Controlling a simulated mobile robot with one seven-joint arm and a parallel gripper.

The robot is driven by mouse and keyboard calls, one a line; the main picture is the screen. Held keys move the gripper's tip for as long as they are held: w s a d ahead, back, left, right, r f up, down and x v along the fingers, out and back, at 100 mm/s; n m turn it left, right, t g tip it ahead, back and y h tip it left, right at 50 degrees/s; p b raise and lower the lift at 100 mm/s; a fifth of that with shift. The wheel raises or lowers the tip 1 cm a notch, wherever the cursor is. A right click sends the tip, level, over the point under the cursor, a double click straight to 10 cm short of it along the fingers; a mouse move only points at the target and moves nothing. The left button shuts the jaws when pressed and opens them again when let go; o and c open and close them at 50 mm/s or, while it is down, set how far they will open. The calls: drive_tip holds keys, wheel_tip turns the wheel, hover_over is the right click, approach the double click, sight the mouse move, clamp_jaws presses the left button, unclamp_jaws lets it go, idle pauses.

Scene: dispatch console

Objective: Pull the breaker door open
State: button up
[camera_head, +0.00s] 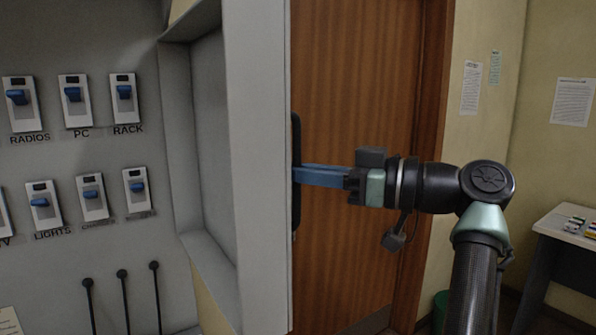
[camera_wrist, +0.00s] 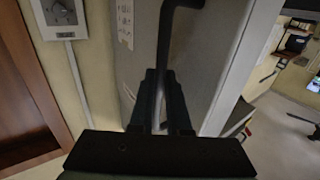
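The grey breaker door (camera_head: 262,170) stands swung open at the right of the breaker panel, its inner side and thick edge showing in the head view. Its black handle (camera_head: 296,135) is on the outer face, mostly hidden behind the edge. My gripper (camera_head: 300,174) reaches in from the right, its blue fingers at the handle. In the wrist view the dark handle bar (camera_wrist: 172,28) runs down between the fingers of my gripper (camera_wrist: 162,78), which look closed around it. The door's outer face (camera_wrist: 218,45) lies behind.
The panel (camera_head: 75,150) carries several blue-levered breakers, including RADIOS, PC, RACK and LIGHTS. A brown wooden door (camera_head: 350,90) is behind my gripper. A small table (camera_head: 565,232) stands at the far right. A wall switch (camera_wrist: 60,12) shows in the wrist view.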

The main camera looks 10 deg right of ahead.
drive_tip(key=o, duration=0.4)
drive_tip(key=shift+w+a, duration=0.1)
drive_tip(key=shift+a, duration=0.05)
drive_tip(key=shift+o, duration=0.2)
drive_tip(key=b+v, duration=0.3)
drive_tip(key=v, duration=1)
